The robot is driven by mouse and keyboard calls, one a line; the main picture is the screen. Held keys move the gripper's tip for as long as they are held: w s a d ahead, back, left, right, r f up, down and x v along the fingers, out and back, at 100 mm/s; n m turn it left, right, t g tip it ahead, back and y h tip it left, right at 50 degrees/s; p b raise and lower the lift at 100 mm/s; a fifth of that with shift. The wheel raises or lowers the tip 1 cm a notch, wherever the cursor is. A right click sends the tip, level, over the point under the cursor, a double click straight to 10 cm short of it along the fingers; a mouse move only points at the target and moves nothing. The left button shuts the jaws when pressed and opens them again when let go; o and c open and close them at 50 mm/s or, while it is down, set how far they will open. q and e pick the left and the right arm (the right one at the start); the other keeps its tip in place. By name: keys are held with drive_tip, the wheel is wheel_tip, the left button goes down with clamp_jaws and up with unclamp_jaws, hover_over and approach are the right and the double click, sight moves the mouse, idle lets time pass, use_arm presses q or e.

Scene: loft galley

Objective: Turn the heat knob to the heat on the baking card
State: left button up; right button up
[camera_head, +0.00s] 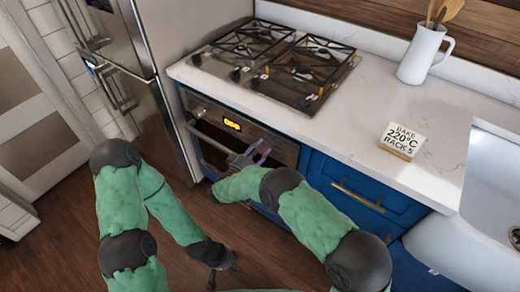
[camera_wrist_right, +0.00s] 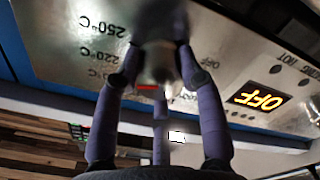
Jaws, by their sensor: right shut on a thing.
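The baking card (camera_head: 401,140) stands on the counter and reads BAKE 220°C RACK 5. The oven front (camera_head: 283,150) has a lit yellow display (camera_head: 232,125); the right wrist view shows this display (camera_wrist_right: 262,100) reading OFF, upside down. My right gripper (camera_head: 258,152) is at the panel, right of the display. In the right wrist view its purple fingers (camera_wrist_right: 160,75) are shut on the silver heat knob (camera_wrist_right: 158,62). Printed heat marks, including 250°C (camera_wrist_right: 101,26), lie beside it. A short red mark shows near the knob. My left gripper (camera_head: 222,266) hangs low, empty, its dark fingers apart.
A gas hob (camera_head: 275,65) is set in the pale counter above the oven. A white jug (camera_head: 424,55) with wooden spoons and a sink (camera_head: 490,190) are to the right. A steel fridge (camera_head: 150,90) stands left. The wooden floor below is clear.

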drive_tip(key=shift+f+m, duration=0.1)
drive_tip(key=shift+m, duration=0.3)
drive_tip(key=o, duration=1.1)
drive_tip(key=shift+o, duration=0.2)
drive_tip(key=v, duration=0.7)
drive_tip(key=shift+s+a, duration=0.2)
